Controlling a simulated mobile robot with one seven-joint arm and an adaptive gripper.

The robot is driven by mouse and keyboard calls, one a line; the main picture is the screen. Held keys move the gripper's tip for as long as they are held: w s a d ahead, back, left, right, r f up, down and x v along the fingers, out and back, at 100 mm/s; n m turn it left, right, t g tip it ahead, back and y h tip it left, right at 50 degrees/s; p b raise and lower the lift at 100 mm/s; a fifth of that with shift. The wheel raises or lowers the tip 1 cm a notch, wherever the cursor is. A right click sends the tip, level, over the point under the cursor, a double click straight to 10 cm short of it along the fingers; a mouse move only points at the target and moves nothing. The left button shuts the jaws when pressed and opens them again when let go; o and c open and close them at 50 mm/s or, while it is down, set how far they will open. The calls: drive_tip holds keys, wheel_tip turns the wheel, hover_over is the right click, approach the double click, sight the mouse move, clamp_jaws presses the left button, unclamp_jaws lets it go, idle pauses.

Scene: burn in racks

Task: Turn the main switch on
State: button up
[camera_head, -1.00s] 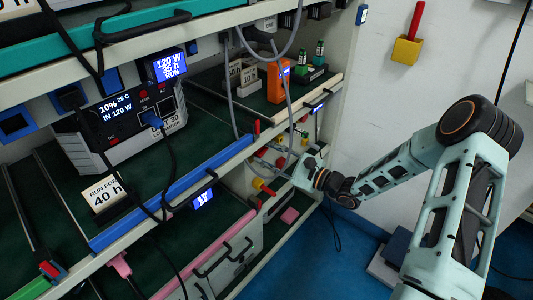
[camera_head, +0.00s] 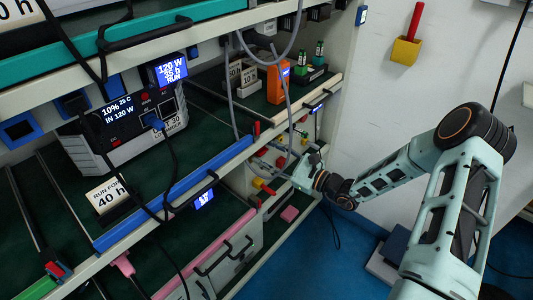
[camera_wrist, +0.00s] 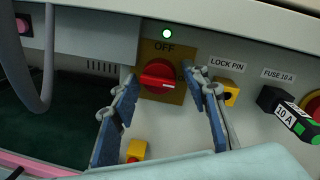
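The main switch is a red rotary knob (camera_wrist: 158,77) on a yellow plate (camera_wrist: 164,51) marked OFF at the top, seen in the wrist view. A label at the plate's right is partly hidden by a finger. The knob's white mark is on its lower right side. My gripper (camera_wrist: 160,84) is open, with one blue-padded finger on each side of the knob. I cannot tell whether the fingers touch it. In the head view my gripper (camera_head: 302,172) is at the rack's lower right end, and the switch cannot be made out.
To the right are a yellow LOCK PIN part (camera_wrist: 228,92) and a black FUSE 10 A holder (camera_wrist: 270,98). A small yellow block (camera_wrist: 136,150) sits below the knob. A grey cable (camera_wrist: 35,75) hangs at left. Rack shelves fill the left; blue floor (camera_head: 300,262) is open below my arm.

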drive_tip(key=shift+o, duration=0.3)
drive_tip(key=v, duration=1.2)
drive_tip(key=shift+a, duration=0.1)
